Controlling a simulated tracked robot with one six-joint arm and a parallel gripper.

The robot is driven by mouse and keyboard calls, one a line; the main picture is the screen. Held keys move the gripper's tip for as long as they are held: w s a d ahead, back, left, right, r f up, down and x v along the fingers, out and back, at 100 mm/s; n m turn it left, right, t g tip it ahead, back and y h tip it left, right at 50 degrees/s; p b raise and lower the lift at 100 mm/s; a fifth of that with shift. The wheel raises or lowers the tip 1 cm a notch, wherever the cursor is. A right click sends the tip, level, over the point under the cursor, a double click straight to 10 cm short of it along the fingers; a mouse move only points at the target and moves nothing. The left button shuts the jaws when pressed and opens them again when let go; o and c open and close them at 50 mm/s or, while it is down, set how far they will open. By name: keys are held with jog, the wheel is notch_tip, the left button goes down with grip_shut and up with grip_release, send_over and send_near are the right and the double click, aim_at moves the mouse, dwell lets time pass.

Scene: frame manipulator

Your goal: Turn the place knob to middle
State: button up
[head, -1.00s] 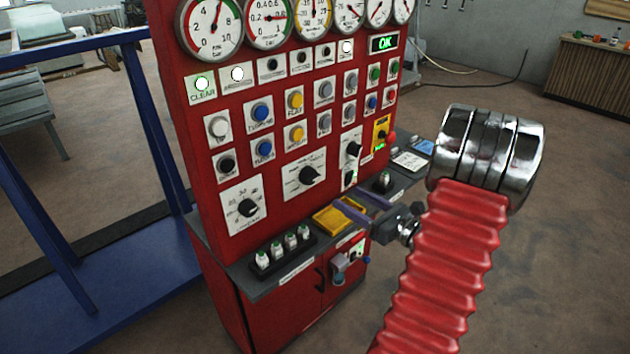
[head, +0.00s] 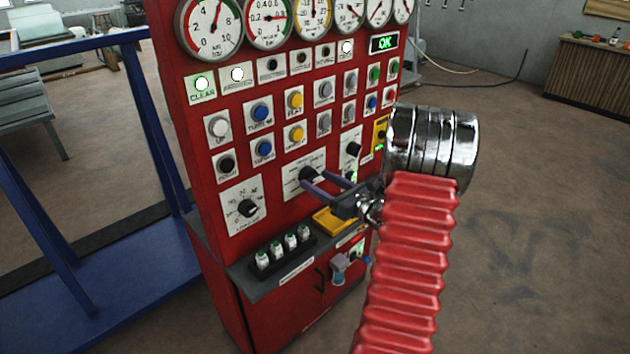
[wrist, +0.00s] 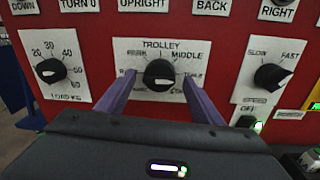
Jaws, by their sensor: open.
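A dark round knob (wrist: 159,75) sits on a white plate headed TROLLEY, with MIDDLE printed at upper right and PARK at upper left. Other labels on the plate are partly hidden by my fingers. A pale mark on the knob lies nearly level; I cannot tell its exact setting. My gripper (wrist: 158,78) is open, with one purple finger left of the knob and one right of it. I cannot tell whether either finger touches it. In the head view my gripper (head: 314,180) reaches the red panel at this knob (head: 309,174).
A load knob (wrist: 49,71) is to the left and a speed knob (wrist: 271,77) to the right. Push buttons are above. Below, a ledge carries a yellow tray (head: 328,221) and several small white-and-green pieces (head: 280,246). A blue frame (head: 90,180) stands at left.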

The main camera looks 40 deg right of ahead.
jog(key=shift+w, duration=0.9)
jog(key=c, duration=0.9)
jog(key=shift+a, duration=0.25)
jog(key=shift+c, duration=0.6)
jog(key=shift+d, duration=0.2)
